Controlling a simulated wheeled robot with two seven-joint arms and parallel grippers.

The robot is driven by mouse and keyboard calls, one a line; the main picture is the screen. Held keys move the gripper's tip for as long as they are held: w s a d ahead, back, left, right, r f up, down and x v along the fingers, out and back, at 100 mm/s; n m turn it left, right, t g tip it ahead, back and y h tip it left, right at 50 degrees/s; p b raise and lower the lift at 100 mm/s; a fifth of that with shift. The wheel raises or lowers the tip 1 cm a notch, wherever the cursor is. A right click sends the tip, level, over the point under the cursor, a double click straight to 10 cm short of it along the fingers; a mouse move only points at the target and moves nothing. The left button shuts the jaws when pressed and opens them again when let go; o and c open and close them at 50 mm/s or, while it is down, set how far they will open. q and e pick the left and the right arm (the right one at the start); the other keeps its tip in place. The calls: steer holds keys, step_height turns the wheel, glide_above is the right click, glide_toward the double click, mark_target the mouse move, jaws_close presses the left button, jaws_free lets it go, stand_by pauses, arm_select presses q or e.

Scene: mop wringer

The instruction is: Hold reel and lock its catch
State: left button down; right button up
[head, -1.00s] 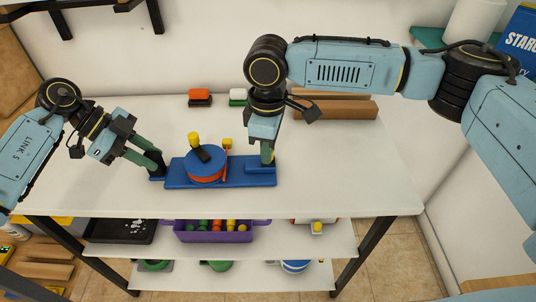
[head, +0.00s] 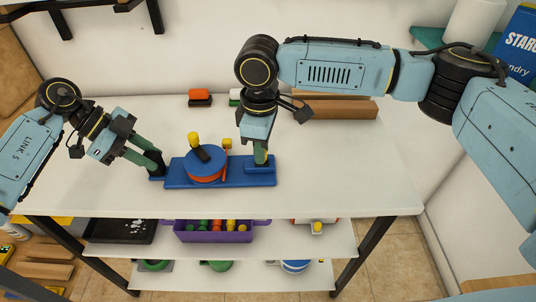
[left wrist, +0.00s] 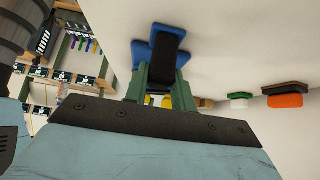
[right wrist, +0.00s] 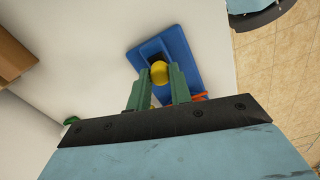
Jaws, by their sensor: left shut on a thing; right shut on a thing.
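The reel (head: 206,163), a blue drum with an orange band, sits on a long blue base (head: 245,180) on the white table. A yellow-tipped crank (head: 194,140) and an orange upright with a yellow top (head: 227,144) rise from it. My left gripper (head: 155,170) is shut on a black handle at the base's left end; the left wrist view shows this handle (left wrist: 168,42) between the fingers. My right gripper (head: 261,160) is at the right-end block, shut on a yellow knob (right wrist: 159,72) over a black slot, probably the catch. The knob is hidden in the head view.
A purple bin (head: 213,234) and a black tray (head: 120,231) are on the shelf below. The table is clear in front and at right.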

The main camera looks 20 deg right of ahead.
steer(key=shift+w+a, duration=0.1)
steer(key=shift+a, duration=0.4)
steer(key=o, duration=1)
steer(key=shift+d, duration=0.1)
step_height(320, 180, up, 12)
